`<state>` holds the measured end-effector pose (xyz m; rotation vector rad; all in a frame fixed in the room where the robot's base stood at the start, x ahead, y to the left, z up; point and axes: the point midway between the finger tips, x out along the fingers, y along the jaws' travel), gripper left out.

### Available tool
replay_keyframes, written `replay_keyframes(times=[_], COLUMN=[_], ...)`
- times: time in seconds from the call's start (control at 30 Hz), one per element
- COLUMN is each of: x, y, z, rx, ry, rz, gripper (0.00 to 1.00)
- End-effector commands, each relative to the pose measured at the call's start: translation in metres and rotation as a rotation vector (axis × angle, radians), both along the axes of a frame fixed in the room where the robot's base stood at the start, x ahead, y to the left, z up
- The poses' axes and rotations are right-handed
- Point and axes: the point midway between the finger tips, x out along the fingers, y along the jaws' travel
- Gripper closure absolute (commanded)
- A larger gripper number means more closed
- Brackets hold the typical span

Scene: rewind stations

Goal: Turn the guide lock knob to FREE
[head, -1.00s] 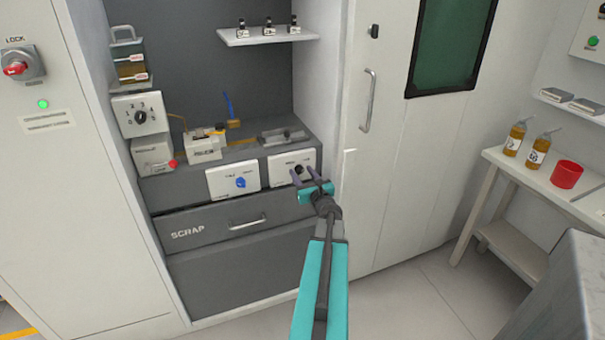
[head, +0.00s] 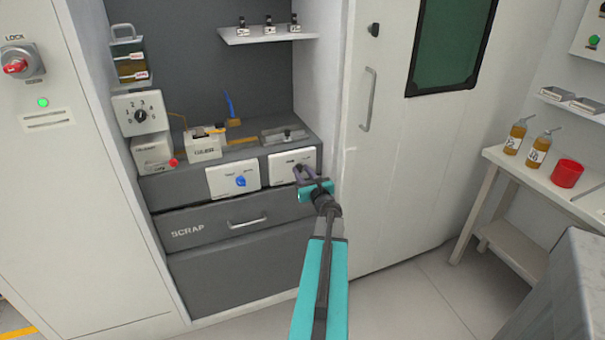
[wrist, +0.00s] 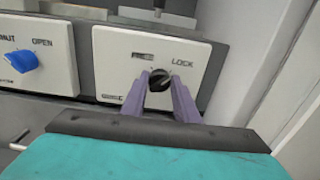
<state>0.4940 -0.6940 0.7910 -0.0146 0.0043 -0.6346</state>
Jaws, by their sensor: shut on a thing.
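The guide lock knob (wrist: 159,79) is a small black knob on a white panel (wrist: 117,83). The word LOCK is readable at the upper right of the knob, and a smaller label at its upper left is too blurred to read. My gripper (wrist: 160,90) has its two purple fingers on either side of the knob, shut on it. In the head view my gripper (head: 302,174) reaches the right-hand white panel (head: 280,170) and covers the knob there. Which way the knob points is hard to tell.
A blue knob (head: 240,181) sits on the neighbouring panel to the left, marked OPEN on its right in the wrist view. The SCRAP drawer (head: 215,222) with its handle is below. The white cabinet door (head: 395,170) stands close on the right.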

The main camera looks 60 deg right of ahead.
Motion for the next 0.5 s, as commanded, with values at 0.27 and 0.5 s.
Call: replay_keyframes(times=[0.27, 0.5], x=[-0.0012, -0.0012], y=[-0.0007, -0.0005], z=[-0.0035, -0.005], rx=[-0.057, -0.147], ry=[0.042, 0.108], rz=[-0.004, -0.005], gripper=[0.95, 0.95])
